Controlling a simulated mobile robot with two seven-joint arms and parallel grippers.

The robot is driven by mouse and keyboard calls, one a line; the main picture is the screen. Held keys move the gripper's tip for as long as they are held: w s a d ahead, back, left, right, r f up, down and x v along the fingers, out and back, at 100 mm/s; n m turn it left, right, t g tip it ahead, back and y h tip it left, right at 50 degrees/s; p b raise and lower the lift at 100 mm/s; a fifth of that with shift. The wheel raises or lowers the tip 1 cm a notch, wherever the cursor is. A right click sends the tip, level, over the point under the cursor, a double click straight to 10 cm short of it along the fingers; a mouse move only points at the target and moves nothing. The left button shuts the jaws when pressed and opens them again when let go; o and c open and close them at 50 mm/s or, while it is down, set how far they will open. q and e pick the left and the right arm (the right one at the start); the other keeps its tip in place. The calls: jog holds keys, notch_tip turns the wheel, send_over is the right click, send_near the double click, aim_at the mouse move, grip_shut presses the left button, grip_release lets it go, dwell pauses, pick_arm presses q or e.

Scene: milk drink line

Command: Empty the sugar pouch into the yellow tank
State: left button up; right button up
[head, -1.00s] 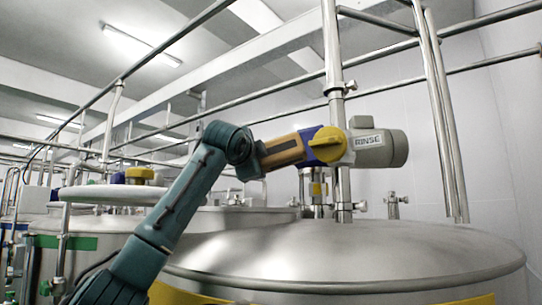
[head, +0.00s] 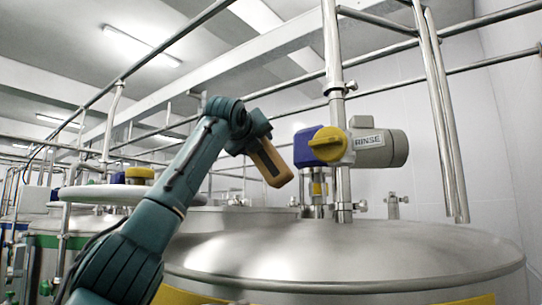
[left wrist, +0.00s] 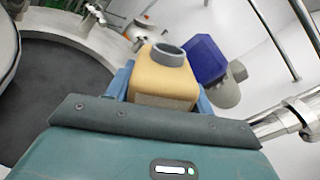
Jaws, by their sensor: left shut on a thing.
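The sugar pouch, a tan block-like container (head: 271,166) with a dark label, is in my left gripper (head: 257,146). In the head view it is tilted steeply, its free end pointing down and right, above the tank's rear left part. In the left wrist view the pouch (left wrist: 165,84) sits between blue fingers, its round grey neck (left wrist: 168,54) at the end away from my gripper. No sugar is seen coming out. The yellow tank is the large steel tank with a yellow band (head: 472,300). Its opening cannot be made out in the head view. My right gripper is out of view.
Steel pipes (head: 334,60) rise behind.

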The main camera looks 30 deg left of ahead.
pick_arm(q)
jog(key=m, duration=0.2)
jog(key=r+m, duration=0.1)
jog(key=m, duration=0.3)
jog(key=shift+r+m, duration=0.3)
jog(key=shift+m, duration=0.1)
